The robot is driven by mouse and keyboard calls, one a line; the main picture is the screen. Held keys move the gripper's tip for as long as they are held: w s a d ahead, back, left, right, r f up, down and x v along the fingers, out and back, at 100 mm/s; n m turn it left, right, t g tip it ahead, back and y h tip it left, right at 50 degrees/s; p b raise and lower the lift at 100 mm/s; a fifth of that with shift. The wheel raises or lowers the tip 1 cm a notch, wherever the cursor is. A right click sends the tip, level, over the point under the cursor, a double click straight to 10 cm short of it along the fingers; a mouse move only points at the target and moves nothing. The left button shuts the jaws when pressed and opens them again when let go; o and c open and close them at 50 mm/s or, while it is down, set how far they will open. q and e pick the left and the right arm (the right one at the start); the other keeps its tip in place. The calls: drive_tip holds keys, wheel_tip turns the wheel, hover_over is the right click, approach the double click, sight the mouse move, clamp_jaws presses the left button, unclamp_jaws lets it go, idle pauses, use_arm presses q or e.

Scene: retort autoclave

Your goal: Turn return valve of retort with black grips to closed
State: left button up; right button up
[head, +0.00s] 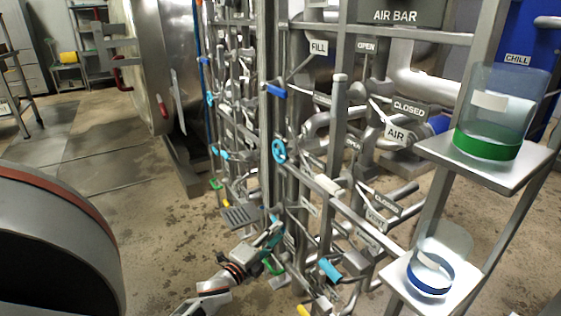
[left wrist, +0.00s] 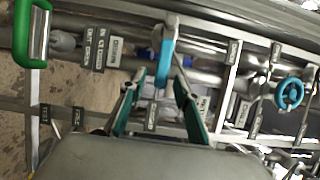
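My left gripper (head: 270,246) is low among the pipes in the head view, beside the front pipe rack. The left wrist view shows its two teal-padded fingers (left wrist: 159,80) apart, with a light-blue lever handle (left wrist: 166,60) ahead of and between the fingertips. I cannot tell whether they touch it. Which handle is the return valve is not readable, and no black grips are clear. A steel retort vessel (head: 148,50) stands at the back left; a large dark-mouthed round body (head: 60,215) is at the near left. My right gripper is not in view.
A blue handwheel (head: 279,151) is on the rack and also shows in the left wrist view (left wrist: 289,93). A green handle (left wrist: 30,35) is at that view's upper left. Another light-blue handle (head: 330,270) and two shelf jars (head: 490,143) (head: 431,272) are at right.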

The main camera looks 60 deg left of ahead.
use_arm(q)
drive_tip(key=v, duration=0.4)
drive_tip(key=shift+s, duration=0.15)
idle(0.4)
